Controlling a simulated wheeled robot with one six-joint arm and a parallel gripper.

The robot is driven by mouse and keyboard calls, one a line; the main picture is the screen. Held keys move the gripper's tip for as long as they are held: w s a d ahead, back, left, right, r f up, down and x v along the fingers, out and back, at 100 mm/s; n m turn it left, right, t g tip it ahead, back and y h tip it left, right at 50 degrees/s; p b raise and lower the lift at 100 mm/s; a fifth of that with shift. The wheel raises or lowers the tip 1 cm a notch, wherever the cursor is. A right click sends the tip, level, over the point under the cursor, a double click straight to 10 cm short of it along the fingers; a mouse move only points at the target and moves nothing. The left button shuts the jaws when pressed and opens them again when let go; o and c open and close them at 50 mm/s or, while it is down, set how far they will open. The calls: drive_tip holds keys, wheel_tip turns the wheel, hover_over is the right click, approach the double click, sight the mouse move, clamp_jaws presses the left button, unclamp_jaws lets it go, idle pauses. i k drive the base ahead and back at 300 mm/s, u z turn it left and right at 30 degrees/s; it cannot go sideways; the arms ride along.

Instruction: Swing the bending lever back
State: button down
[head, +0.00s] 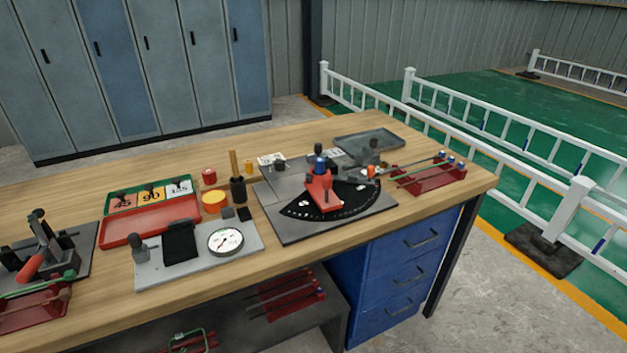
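The bender stands on a grey plate (285,228) right of the middle of the workbench. Its bending lever (318,194) is red and lies over a black fan-shaped scale (346,202) with white marks. A blue-topped part (320,164) and a black knob (318,148) stand at the lever's far end. The lever points toward the near side of the bench, over the left part of the scale. I cannot make out a bar in the bender. My gripper is not in view.
On the wooden bench (300,262), a dial gauge (225,241) and red tray (150,222) stand left of the bender. A red rack (432,180) with bars is at right, a grey tray (368,140) behind. A red-handled tool (31,268) is far left.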

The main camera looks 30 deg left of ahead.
sight(319, 187)
drive_tip(key=u, duration=0.65)
drive_tip(key=i, duration=0.95)
drive_tip(key=u, duration=0.65)
